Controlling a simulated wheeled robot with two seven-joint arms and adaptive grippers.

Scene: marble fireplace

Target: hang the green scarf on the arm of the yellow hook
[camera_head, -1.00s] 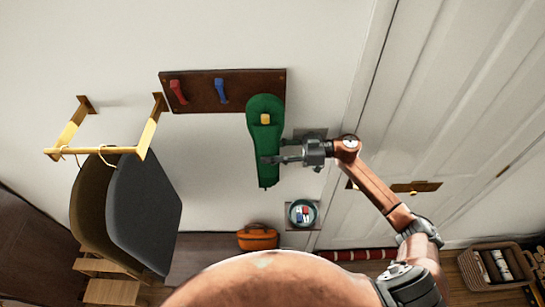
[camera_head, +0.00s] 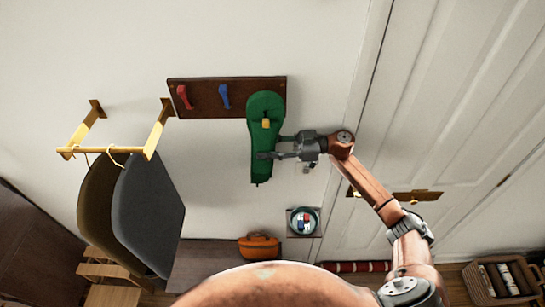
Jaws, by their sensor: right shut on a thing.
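The green scarf (camera_head: 264,165) hangs long and narrow against the right end of a dark wooden hook board on the wall. The tip of the yellow hook (camera_head: 266,123) shows in front of the scarf's upper part, with green around it. The rest of that hook is hidden. My right gripper (camera_head: 268,150) comes in from the right and is shut on the scarf, at about mid-length, below the yellow tip. I cannot tell whether the scarf rests its weight on the hook. My left gripper is not in view.
The dark board (camera_head: 205,100) also bears a red hook (camera_head: 184,97) and a blue hook (camera_head: 225,96). A brass rail (camera_head: 110,151) with hanging clothes (camera_head: 150,210) stands out at left. A bowl (camera_head: 303,220) sits on a small shelf below right. A white door (camera_head: 465,110) is at right.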

